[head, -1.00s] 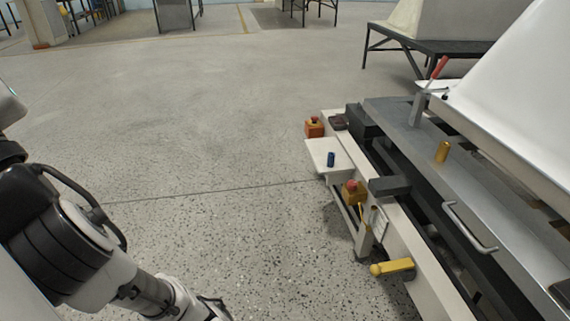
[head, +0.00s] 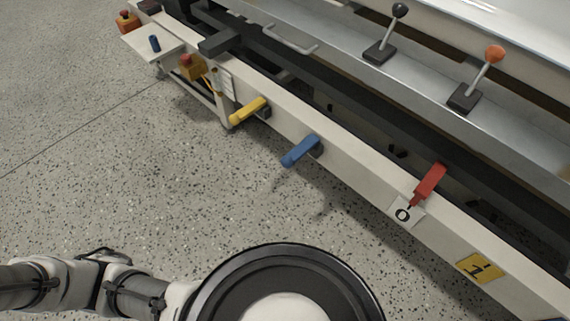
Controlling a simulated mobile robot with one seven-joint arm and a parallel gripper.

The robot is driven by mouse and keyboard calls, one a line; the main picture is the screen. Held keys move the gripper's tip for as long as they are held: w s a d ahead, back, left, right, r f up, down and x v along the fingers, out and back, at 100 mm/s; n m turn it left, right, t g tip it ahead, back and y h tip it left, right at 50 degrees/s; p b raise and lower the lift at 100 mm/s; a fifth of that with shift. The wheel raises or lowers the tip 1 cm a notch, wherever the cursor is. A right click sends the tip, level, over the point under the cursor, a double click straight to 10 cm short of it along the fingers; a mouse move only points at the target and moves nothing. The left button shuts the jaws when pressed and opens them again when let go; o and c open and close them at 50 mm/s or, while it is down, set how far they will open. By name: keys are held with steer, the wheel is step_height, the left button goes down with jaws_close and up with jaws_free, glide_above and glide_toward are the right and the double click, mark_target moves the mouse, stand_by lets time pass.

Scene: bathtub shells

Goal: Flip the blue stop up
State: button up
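The blue stop (head: 300,151) is a short flat lever on the front face of a long pale beam, near the middle of the head view. It juts out from a dark mount on the beam, over the floor, its free end toward the lower left. A similar yellow stop (head: 248,110) juts out further left along the beam. A red stop (head: 429,184) further right stands tilted up against the beam's upper edge. Nothing touches the blue stop. My arm fills the bottom and lower left; I cannot make out my gripper's fingers.
The pale beam (head: 355,172) runs diagonally along the machine. Emergency-stop boxes (head: 192,67) sit nearby. Black (head: 386,35) and orange (head: 480,77) knobbed levers stand behind the beam. The speckled floor before it is clear.

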jaws_close()
steer(key=shift+d, duration=0.15)
stand_by(0.8)
